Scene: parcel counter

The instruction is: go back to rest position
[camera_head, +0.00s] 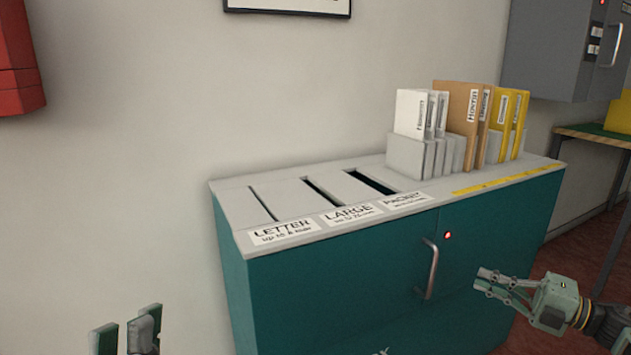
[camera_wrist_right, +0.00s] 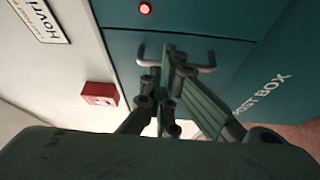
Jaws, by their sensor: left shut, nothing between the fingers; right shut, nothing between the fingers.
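My left gripper (camera_head: 128,327) is at the lower left edge of the head view, in front of the pale wall and clear of the counter. It is shut and empty, and most of its arm is out of view. My right gripper (camera_head: 483,280) is at the lower right, in front of the teal cabinet (camera_head: 330,305) and to the right of its metal door handle (camera_head: 431,268). It is shut and empty. In the right wrist view its fingers (camera_wrist_right: 172,55) overlap the handle (camera_wrist_right: 205,68) in the picture; contact cannot be told.
The cabinet's slotted top (camera_head: 285,197) carries labels for LETTER and LARGE. White, brown and yellow envelopes (camera_head: 462,110) stand in a rack (camera_head: 407,155) at its back right. A grey wall box (camera_head: 550,50) and side table (camera_head: 595,137) are at right, a red box (camera_head: 18,60) at left.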

